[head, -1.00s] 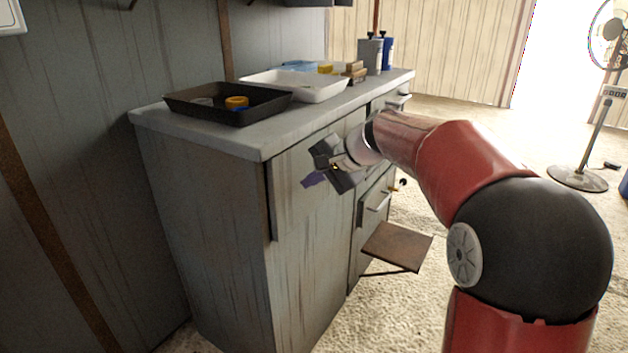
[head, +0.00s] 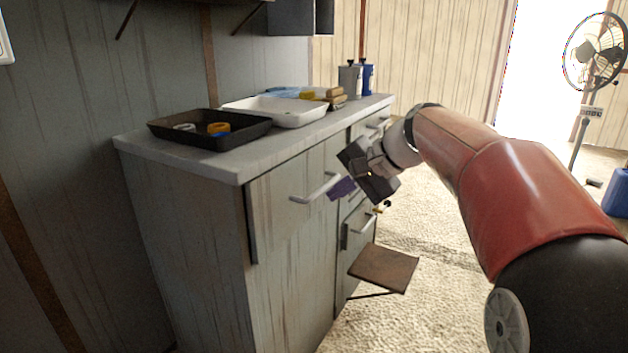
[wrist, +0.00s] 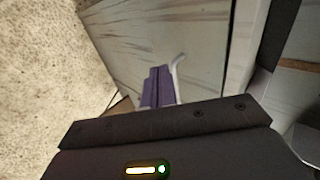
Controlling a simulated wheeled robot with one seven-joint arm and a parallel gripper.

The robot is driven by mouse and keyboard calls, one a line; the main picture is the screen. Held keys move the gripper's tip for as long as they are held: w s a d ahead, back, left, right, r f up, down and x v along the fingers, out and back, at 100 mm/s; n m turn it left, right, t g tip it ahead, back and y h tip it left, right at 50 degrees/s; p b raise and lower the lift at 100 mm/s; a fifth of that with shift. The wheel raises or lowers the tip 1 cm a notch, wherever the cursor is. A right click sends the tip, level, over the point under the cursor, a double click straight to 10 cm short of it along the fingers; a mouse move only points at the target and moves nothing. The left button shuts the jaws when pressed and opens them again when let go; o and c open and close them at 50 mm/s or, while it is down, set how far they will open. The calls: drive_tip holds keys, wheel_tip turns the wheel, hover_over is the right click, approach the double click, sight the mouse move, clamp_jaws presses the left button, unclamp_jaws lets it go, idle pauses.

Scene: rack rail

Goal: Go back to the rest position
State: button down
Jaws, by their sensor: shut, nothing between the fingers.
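My red and black arm reaches in from the right.
A black tray (head: 180,139) with rings and a white tray (head: 290,117) stand on the countertop (head: 225,168). Bottles (head: 350,78) stand at its far end. A small brown shelf (head: 384,268) juts out low. A fan (head: 594,55) stands at right.

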drive_tip(key=s+d+f+n+h, duration=0.1)
drive_tip(key=s+f, duration=0.3)
drive_tip(key=s, duration=0.5)
drive_tip(key=s+d+f+n+h, duration=0.2)
drive_tip(key=s+f+n+h, duration=0.1)
drive_tip(key=s, duration=0.6)
drive_tip(key=s+d+f+n+h, duration=0.2)
drive_tip(key=s+f+n+h, duration=0.1)
drive_tip(key=s+f, duration=0.4)
drive_tip(key=shift+s+f, duration=0.25)
drive_tip(key=shift+s, duration=0.9)
drive_tip(key=shift+a, duration=0.1)
